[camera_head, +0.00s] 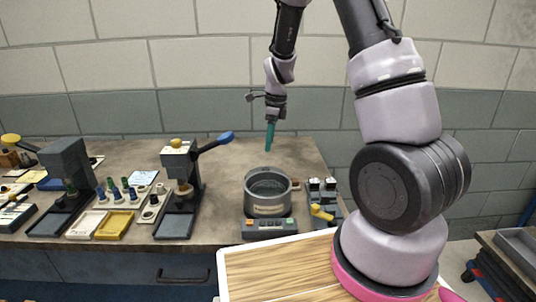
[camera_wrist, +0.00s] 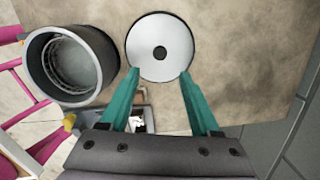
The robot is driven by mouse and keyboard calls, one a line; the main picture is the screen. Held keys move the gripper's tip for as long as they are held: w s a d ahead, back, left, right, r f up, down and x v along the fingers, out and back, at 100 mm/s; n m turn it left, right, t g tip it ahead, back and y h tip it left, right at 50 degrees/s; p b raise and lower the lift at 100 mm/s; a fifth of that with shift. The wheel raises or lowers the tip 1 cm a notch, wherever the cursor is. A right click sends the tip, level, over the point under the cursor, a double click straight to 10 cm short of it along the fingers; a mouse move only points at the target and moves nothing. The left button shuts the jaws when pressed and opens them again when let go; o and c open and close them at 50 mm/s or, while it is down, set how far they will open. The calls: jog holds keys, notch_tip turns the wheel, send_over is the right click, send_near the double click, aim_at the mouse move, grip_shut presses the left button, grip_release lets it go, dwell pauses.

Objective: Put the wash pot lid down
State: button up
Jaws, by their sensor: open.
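The wash pot lid (camera_wrist: 148,67) is a pale round disc with a dark knob at its centre. In the wrist view it appears to lie flat on the bench beside the open wash pot (camera_wrist: 71,64). I cannot make out the lid in the head view. The grey pot (camera_head: 267,208) stands uncovered near the bench's front edge there. My gripper (camera_wrist: 159,75) is open and empty. Its teal fingertips overlap the lid's lower edge in the wrist view, apart from the knob. In the head view my gripper (camera_head: 270,136) points down above the bench behind the pot.
A small scale-like unit (camera_head: 269,229) is at the pot's front. A device with a yellow knob (camera_head: 322,212) stands right of the pot. Two lever presses, one (camera_head: 181,180) nearer the pot, and small trays (camera_head: 114,224) occupy the left. Bare bench (camera_head: 238,160) lies behind the pot.

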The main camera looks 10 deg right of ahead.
jog(key=s+d+r+n+t+y, duration=0.1)
jog(key=s+r+n, duration=0.3)
jog(key=r, duration=0.5)
jog(key=s+d+r+n+t, duration=0.1)
jog(key=s+r+n+t, duration=0.2)
jog(key=r, duration=0.7)
jog(key=s+d+r+n+t, duration=0.1)
jog(key=s+r+n, duration=0.4)
jog(key=s, duration=0.4)
jog(key=s+d+r+n+t, duration=0.1)
jog(key=s+r+n, duration=0.3)
jog(key=s+n, duration=0.2)
jog(key=s, duration=0.2)
jog(key=shift+s+d+r+t, duration=0.25)
jog(key=shift+s+r+t, duration=0.05)
jog(key=shift+s+r, duration=0.05)
